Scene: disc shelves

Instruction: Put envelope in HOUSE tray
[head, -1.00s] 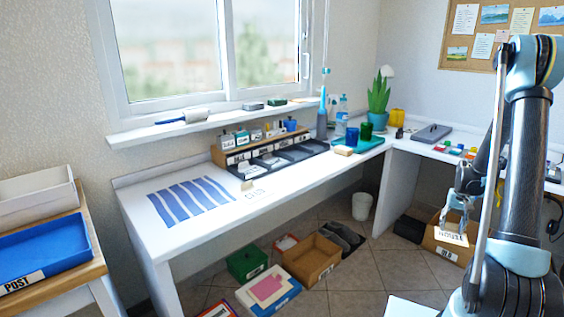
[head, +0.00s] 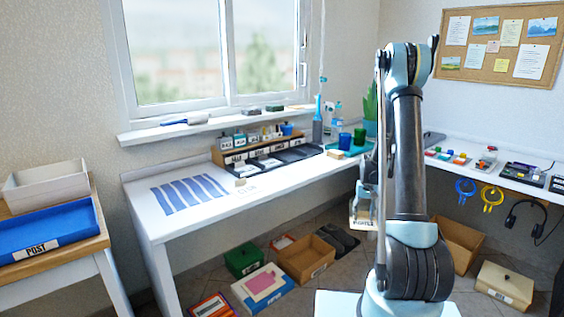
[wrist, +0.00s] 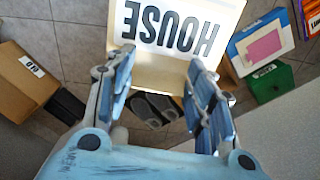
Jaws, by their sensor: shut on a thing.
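A cream envelope marked HOUSE (wrist: 160,75) is held between the fingers of my gripper (wrist: 160,62), its lettering upside down in the wrist view. In the head view my gripper (head: 366,192) hangs over the floor in front of the desk, partly behind my own arm, with the envelope (head: 361,219) below it. A blue tray marked POST (head: 45,232) sits on the wooden side table at the left. A cream tray (head: 45,186) stands behind and above it. I cannot read a HOUSE label on any tray.
The white desk (head: 205,225) has a striped blue mat and a dark organiser. On the floor are a green box (head: 246,260), a cardboard box (head: 306,262), a blue-and-white box with a pink sheet (head: 263,289) and a cream box (head: 503,289). Headphones (head: 525,218) hang at the right.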

